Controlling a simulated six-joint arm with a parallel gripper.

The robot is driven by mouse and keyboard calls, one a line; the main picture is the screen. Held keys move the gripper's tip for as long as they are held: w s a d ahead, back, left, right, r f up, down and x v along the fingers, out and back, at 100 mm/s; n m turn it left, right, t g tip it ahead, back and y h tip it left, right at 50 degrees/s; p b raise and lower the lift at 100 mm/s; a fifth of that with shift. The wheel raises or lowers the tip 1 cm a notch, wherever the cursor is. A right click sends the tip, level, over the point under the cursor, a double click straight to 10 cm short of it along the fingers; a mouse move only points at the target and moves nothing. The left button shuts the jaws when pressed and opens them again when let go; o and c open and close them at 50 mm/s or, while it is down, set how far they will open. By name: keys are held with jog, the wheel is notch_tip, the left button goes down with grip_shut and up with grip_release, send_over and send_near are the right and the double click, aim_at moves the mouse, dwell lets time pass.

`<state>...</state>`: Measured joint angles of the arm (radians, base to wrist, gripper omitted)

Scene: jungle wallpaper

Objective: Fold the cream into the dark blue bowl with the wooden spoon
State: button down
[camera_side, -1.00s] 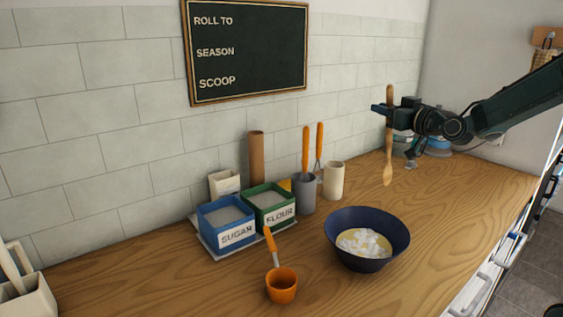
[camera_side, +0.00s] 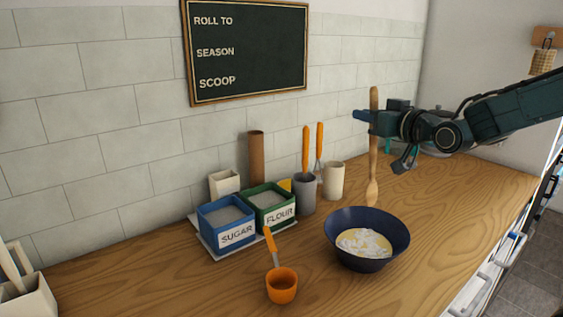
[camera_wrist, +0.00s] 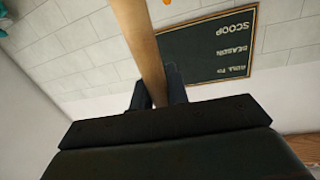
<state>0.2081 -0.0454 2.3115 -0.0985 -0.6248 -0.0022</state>
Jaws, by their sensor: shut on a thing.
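The wooden spoon (camera_side: 373,150) hangs upright, bowl end down, with its tip just above or behind the far rim of the dark blue bowl. I cannot tell whether it touches the rim. My gripper (camera_side: 372,117) is shut on the upper handle. In the wrist view, the spoon handle (camera_wrist: 144,50) runs between the two fingers of my gripper (camera_wrist: 158,95). The dark blue bowl (camera_side: 364,260) stands upright on the counter. White cream (camera_side: 365,243) lies in it over a pale yellow mix.
An orange measuring cup (camera_side: 282,287) stands left of the bowl. A blue sugar box (camera_side: 236,236) and a green flour box (camera_side: 280,213) stand behind it, near a grey utensil holder (camera_side: 304,196) and a cream cup (camera_side: 333,181). The wooden counter (camera_side: 455,215) is clear right of the bowl.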

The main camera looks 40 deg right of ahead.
jog(key=shift+s+a+r, duration=0.2)
jog(key=shift+s+a, duration=0.55)
jog(key=shift+a, duration=0.1)
jog(key=shift+f, duration=0.15)
jog(key=shift+f, duration=2.65)
jog(key=shift+w, duration=0.1)
jog(key=shift+w, duration=1.5)
notch_tip(320, 180, down, 6)
jog(key=s, duration=0.1)
jog(key=shift+s, duration=0.15)
